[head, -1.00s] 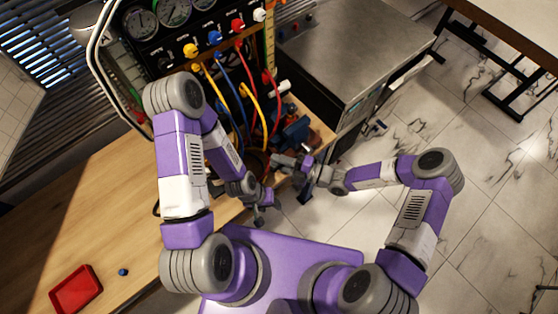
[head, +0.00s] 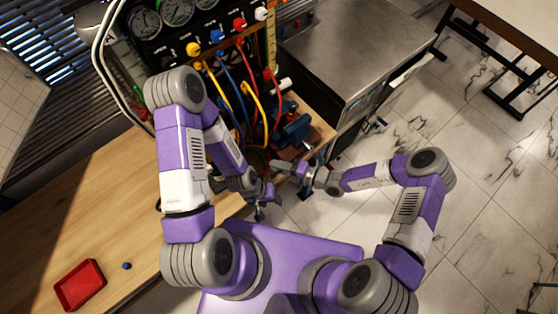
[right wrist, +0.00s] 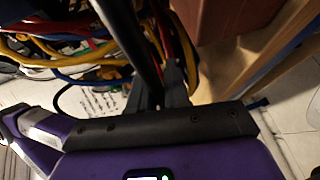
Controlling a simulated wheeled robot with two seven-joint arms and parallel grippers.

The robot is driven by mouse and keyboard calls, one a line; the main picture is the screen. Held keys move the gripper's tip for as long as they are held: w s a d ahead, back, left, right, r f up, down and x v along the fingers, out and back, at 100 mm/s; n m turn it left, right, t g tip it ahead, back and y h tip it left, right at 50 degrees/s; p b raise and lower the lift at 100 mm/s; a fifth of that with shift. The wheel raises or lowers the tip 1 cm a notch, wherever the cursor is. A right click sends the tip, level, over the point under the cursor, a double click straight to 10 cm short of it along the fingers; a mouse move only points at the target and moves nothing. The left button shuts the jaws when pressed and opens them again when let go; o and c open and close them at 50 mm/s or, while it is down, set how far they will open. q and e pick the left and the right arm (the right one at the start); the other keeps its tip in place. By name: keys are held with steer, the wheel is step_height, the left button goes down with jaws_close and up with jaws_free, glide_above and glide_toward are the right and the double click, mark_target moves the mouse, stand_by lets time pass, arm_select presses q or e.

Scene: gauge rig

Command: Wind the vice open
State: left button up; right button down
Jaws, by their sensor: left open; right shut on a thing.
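The blue vice (head: 296,130) stands at the right end of the wooden bench, below the gauge panel. My right gripper (head: 278,166) is just below the vice, at its front. In the right wrist view its dark fingers (right wrist: 165,92) are shut on a dark bar (right wrist: 130,38), which looks like the vice handle. The jaw gap of the vice cannot be made out. My left gripper (head: 259,210) is open and lower in the head view, in front of the bench edge, apart from the vice.
Yellow, blue and red hoses (head: 243,95) hang from the gauge panel (head: 178,18) behind the grippers. A metal-topped cabinet (head: 350,45) stands right of the vice. A red tray (head: 80,286) and a small blue thing (head: 127,266) lie on the bench (head: 110,215) at left.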

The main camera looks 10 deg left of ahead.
steer(key=shift+w+d+f+n+t+h+p, duration=0.15)
steer(key=shift+f+n+h+p, duration=0.25)
steer(key=shift+f, duration=0.25)
steer(key=shift+w+a+f+n+t+h+p, duration=0.15)
steer(key=shift+f+n+h+p, duration=0.1)
steer(key=shift+f+n, duration=0.35)
steer(key=shift+d, duration=0.1)
steer(key=c, duration=1.4)
jaws_free()
steer(key=shift+o, duration=1.1)
steer(key=shift+w+a+f, duration=0.1)
steer(key=shift+a+f, duration=0.05)
steer(key=shift+a, duration=0.05)
steer(key=shift+d, duration=0.1)
steer(key=v, duration=0.7)
steer(key=shift+d+b, duration=0.25)
steer(key=shift+b, duration=0.05)
